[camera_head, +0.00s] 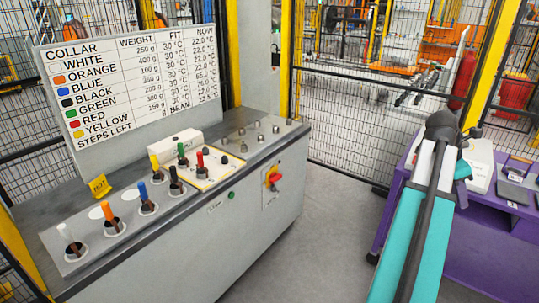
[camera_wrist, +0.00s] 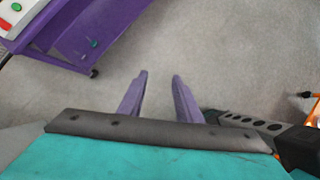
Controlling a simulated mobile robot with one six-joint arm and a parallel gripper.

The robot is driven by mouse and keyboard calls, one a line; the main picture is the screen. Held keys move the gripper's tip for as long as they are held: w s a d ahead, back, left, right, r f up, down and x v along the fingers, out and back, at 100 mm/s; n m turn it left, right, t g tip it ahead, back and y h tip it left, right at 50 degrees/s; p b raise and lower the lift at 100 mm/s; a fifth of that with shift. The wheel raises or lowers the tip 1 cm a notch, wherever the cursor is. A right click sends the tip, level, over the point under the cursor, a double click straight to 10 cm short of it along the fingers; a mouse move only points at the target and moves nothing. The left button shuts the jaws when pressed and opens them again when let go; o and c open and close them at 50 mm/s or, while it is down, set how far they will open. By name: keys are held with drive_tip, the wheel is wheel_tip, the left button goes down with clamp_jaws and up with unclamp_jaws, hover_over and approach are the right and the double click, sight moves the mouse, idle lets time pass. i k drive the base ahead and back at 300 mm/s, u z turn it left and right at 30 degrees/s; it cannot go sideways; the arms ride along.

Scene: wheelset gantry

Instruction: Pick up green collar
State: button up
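The green collar (camera_head: 181,149) is a small upright green piece on the grey console (camera_head: 215,251), in the head view. It stands on the pale raised panel between the yellow collar (camera_head: 154,162) and the red collar (camera_head: 200,159). My gripper (camera_wrist: 159,75) shows in the wrist view with its two purple fingers apart and nothing between them, above bare grey floor. The green collar is not in the wrist view. In the head view my arm is at the right, far from the console; my gripper cannot be made out there.
Black (camera_head: 174,176), blue (camera_head: 143,191), orange (camera_head: 107,212) and white (camera_head: 66,234) pieces stand in a front row. A sign board (camera_head: 130,75) rises behind. A purple table (camera_head: 490,230) is at right. Mesh fencing (camera_head: 345,120) stands behind; floor between is clear.

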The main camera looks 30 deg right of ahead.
sight(180, 146)
drive_tip(key=u, duration=1.65)
drive_tip(key=k, duration=0.1)
drive_tip(key=z, duration=2.75)
drive_tip(key=i, duration=2.7)
drive_tip(key=u, duration=0.55)
